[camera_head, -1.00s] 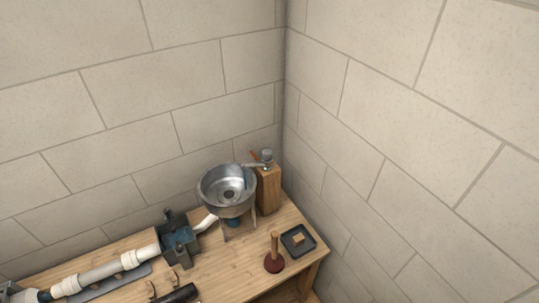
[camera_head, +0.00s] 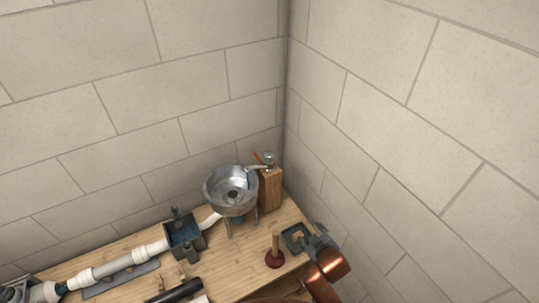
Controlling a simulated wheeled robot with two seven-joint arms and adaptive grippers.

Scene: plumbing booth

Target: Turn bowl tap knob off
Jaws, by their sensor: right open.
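The metal bowl (camera_head: 231,188) stands on legs at the back corner of the wooden bench. The tap (camera_head: 268,160) sits on top of a wooden block (camera_head: 271,190) just right of the bowl. A small orange-red lever (camera_head: 257,157) and a grey knob show at its top. A bluish streak, perhaps water, shows below the spout over the bowl. My right gripper (camera_head: 305,240) is open at the bench's right edge, over the black tray and well below and right of the tap. It touches nothing that I can make out. My left gripper is not in view.
A plunger (camera_head: 275,252) stands left of my right gripper. A black tray (camera_head: 290,234) is partly hidden by it. A dark vise (camera_head: 183,236) and white pipe (camera_head: 112,265) fill the left of the bench. Tiled walls close the corner behind the tap.

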